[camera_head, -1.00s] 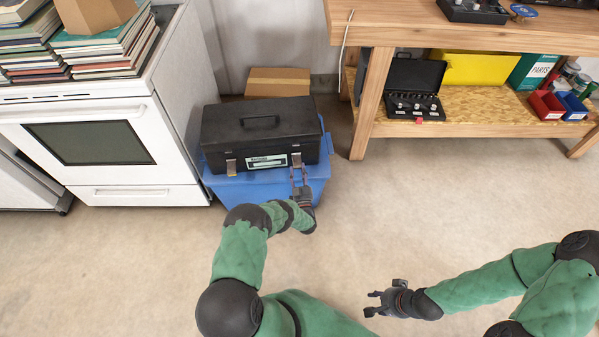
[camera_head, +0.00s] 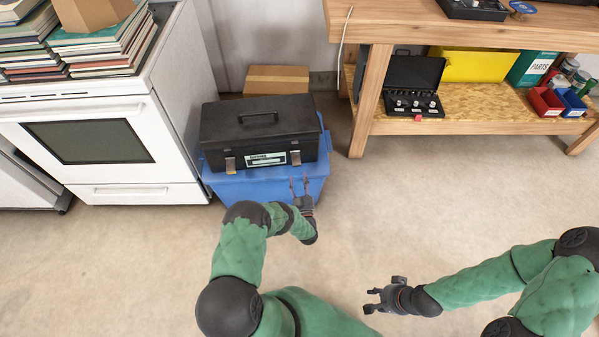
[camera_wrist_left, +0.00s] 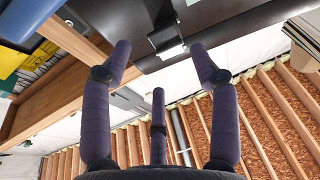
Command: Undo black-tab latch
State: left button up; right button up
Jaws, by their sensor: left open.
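A black toolbox (camera_head: 260,132) with a top handle sits on a blue bin. Its front has a left latch (camera_head: 230,165) and a right latch (camera_head: 295,157), with a label between them. I cannot tell from the head view which has a black tab. My left gripper (camera_head: 299,183) is open and empty, just below and in front of the right latch, apart from it. In the left wrist view, the open fingers (camera_wrist_left: 158,52) point at the toolbox underside and front, with a dark latch with a bright end (camera_wrist_left: 168,40) beyond and between them. My right gripper (camera_head: 372,299) is open and empty above the floor.
The blue bin (camera_head: 250,188) stands against a white stove (camera_head: 100,150) on the left. A cardboard box (camera_head: 277,79) is behind. A wooden workbench (camera_head: 368,105) stands at the right with an open black case (camera_head: 413,85) on its shelf. The floor in front is clear.

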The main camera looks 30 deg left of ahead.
pick_arm(q)
jog(key=v, duration=0.7)
jog(key=shift+r, duration=0.1)
